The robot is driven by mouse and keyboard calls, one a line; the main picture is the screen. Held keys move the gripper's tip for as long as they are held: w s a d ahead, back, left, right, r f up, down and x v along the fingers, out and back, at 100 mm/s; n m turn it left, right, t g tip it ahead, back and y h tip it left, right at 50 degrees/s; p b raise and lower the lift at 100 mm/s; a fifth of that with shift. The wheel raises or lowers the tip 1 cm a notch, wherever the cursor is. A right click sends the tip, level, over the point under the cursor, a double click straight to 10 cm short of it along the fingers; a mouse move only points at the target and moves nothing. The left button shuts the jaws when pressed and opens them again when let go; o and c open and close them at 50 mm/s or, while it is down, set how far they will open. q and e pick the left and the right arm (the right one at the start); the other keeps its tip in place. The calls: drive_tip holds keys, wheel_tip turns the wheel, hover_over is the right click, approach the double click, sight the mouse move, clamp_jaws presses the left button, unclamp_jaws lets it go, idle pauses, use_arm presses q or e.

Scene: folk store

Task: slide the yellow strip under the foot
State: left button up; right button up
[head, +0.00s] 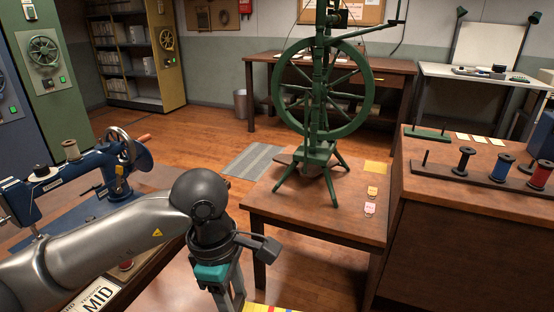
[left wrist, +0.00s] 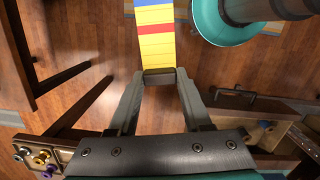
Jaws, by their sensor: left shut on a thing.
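A yellow strip with red and blue bands (left wrist: 155,45) is in the left wrist view. My left gripper (left wrist: 160,76) is shut on its near end, and the strip runs away from the fingertips. In the head view my left gripper (head: 230,298) points down at the bottom edge, its fingertips cut off; a piece of the strip shows beside it. A blue sewing machine (head: 75,180) stands at the left, its needle end facing left; its foot is too small to make out. The strip is well apart from the machine. My right gripper is in neither view.
A green spinning wheel (head: 322,90) stands on a small wooden table (head: 300,220) with a yellow square (head: 376,166) and small tags. A wooden counter (head: 470,200) with a spool rack stands at the right. A MID sign (head: 98,296) lies at lower left.

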use_arm(q)
drive_tip(key=m, duration=0.1)
drive_tip(key=r+m, duration=0.1)
drive_tip(key=m, duration=0.1)
drive_tip(key=s+r+m, duration=0.1)
drive_tip(key=m, duration=0.1)
drive_tip(key=shift+g, duration=0.3)
drive_tip(key=m, duration=0.2)
drive_tip(key=r+m, duration=0.1)
drive_tip(key=shift+s+m+y, duration=0.3)
drive_tip(key=shift+m, duration=0.1)
drive_tip(key=a+r+m+p, duration=0.4)
drive_tip(key=a+r+m, duration=0.2)
drive_tip(key=a+m, duration=0.1)
drive_tip(key=shift+s+a+r+g+y, duration=0.2)
drive_tip(key=shift+a+r+g+y, duration=0.15)
drive_tip(key=shift+a, duration=0.25)
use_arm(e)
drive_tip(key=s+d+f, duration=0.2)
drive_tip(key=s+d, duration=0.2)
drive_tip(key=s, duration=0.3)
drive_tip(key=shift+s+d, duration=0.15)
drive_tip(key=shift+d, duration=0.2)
use_arm(q)
drive_tip(key=shift+f, duration=0.1)
